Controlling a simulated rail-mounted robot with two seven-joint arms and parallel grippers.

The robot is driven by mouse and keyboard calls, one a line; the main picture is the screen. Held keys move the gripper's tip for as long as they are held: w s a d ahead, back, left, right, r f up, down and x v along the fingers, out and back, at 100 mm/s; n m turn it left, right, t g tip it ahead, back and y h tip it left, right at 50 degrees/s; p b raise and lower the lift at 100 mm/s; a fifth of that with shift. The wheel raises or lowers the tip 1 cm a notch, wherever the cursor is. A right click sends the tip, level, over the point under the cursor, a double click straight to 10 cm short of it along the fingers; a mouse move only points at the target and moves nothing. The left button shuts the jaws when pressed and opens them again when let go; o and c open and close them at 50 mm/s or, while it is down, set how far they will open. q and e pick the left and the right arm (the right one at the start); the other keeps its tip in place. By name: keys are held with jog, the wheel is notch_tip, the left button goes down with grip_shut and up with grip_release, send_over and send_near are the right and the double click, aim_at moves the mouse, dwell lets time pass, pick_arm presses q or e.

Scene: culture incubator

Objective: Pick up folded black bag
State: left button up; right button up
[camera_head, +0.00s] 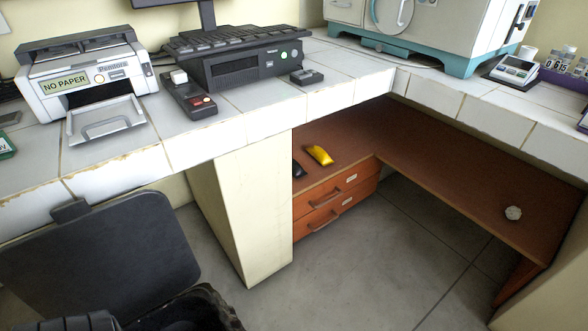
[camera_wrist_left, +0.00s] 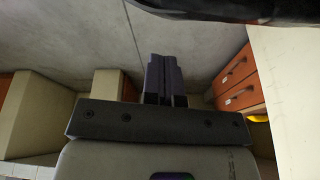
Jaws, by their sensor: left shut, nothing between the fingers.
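A small black item (camera_head: 297,169), likely the folded black bag, lies on the brown lower shelf beside a yellow folded item (camera_head: 320,155). The pale pillar hides part of it, so only a dark sliver shows. My left gripper (camera_wrist_left: 163,60) shows in the left wrist view, with its fingers together and empty over the grey floor. It is apart from the shelf. A bit of yellow (camera_wrist_left: 258,118) shows at the right of that view, but I cannot make out the black item there. My right gripper is in neither view.
The pale pillar (camera_head: 240,205) stands left of the orange drawers (camera_head: 335,203). A black bin's raised lid (camera_head: 100,250) fills the lower left. The tiled counter (camera_head: 270,105) above holds equipment. Floor before the drawers is clear.

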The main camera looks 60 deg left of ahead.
pick_arm(q)
jog(key=o, duration=1.6)
jog(key=shift+d, duration=0.15)
jog(key=shift+o, duration=1)
